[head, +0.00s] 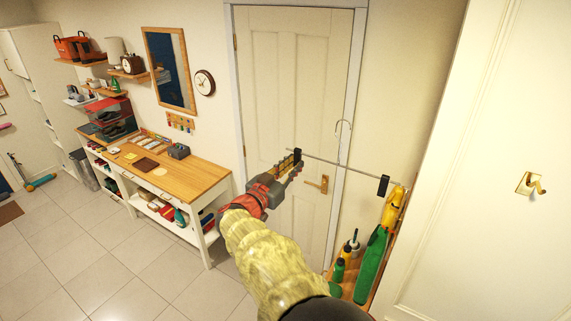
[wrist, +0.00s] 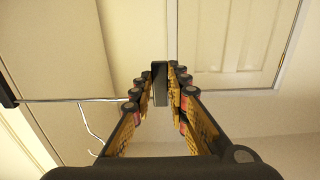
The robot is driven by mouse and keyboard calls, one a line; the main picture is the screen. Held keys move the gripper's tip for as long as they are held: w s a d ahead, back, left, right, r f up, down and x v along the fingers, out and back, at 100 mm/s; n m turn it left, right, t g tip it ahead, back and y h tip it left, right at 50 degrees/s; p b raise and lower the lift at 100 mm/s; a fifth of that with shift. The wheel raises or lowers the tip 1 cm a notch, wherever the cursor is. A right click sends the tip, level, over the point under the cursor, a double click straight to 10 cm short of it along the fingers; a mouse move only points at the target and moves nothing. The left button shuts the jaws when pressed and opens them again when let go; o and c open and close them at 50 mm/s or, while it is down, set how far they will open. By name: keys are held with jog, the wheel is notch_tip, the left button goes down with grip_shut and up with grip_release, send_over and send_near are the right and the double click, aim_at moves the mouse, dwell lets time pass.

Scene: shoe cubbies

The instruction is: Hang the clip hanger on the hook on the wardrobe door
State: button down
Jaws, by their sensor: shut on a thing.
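The clip hanger (head: 340,164) is a thin metal bar with a wire hook standing up from its middle and a black clip near each end. My gripper (head: 293,162) is shut on its left black clip and holds it in the air in front of the room door. In the wrist view my gripper (wrist: 159,90) has that clip between its fingertips, and the hanger's bar (wrist: 75,101) runs off to the left. The brass hook (head: 531,186) is on the pale wardrobe door (head: 480,120) at the right, well apart from the hanger.
A wooden shelf with green and yellow bottles (head: 372,265) stands low between my arm and the wardrobe. A wooden-topped bench (head: 190,182) is at left. The room door (head: 290,90) is shut behind the hanger. Tiled floor (head: 60,250) is open at lower left.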

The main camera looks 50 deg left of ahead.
jog(key=w+d+b, duration=0.3)
jog(key=w+d, duration=0.1)
jog(key=d, duration=1)
jog(key=w+d+f+b, duration=0.1)
jog(key=w+d+b, duration=0.2)
jog(key=d, duration=1.1)
jog(key=w+d+f+b, duration=0.1)
jog(key=w+d+b, duration=0.3)
jog(key=d, duration=1)
jog(key=shift+w+f, duration=0.2)
jog(key=shift+w, duration=0.35)
dwell(0.4)
jog(key=shift+d, duration=0.1)
jog(key=c, duration=1.7)
grip_release()
jog(key=shift+o, duration=0.2)
